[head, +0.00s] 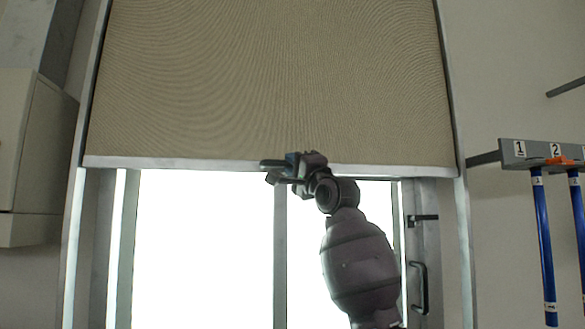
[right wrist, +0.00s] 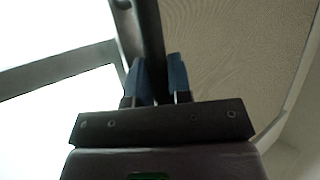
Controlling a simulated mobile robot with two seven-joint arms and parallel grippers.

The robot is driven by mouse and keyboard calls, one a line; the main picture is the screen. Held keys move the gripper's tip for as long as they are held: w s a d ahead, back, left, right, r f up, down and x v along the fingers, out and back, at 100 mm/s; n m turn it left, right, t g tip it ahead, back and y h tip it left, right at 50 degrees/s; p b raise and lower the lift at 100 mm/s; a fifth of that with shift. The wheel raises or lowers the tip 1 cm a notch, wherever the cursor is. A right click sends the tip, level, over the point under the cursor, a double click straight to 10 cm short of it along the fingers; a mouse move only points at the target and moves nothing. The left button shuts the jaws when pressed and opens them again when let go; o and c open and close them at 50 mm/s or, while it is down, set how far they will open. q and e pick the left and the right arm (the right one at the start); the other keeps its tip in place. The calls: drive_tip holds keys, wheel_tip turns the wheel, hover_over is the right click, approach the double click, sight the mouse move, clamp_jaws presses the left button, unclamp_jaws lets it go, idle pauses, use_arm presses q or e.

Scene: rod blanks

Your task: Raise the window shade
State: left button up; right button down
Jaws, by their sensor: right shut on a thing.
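The beige window shade (head: 270,80) covers the upper part of the window, with a pale bottom rail (head: 180,163) along its lower edge. The bright window glass (head: 205,245) shows below it. My right gripper (head: 275,170) is at the middle of the bottom rail. In the right wrist view, my right gripper (right wrist: 158,75) has its two blue fingers on either side of a dark bar (right wrist: 150,35) at the shade's lower edge, and is shut on it. The shade fabric (right wrist: 225,50) also shows there. My left gripper is in neither view.
A grey cabinet (head: 38,150) hangs on the wall at the left. At the right, a numbered rack (head: 535,153) holds blue rods (head: 544,245). A dark window handle (head: 420,285) sits on the frame right of my arm.

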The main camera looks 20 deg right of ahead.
drive_tip(key=c, duration=1.1)
unclamp_jaws()
drive_tip(key=shift+f, duration=0.1)
drive_tip(key=b+v, duration=0.3)
drive_tip(key=v, duration=0.7)
drive_tip(key=shift+s+f, duration=0.15)
drive_tip(key=shift+s, duration=0.15)
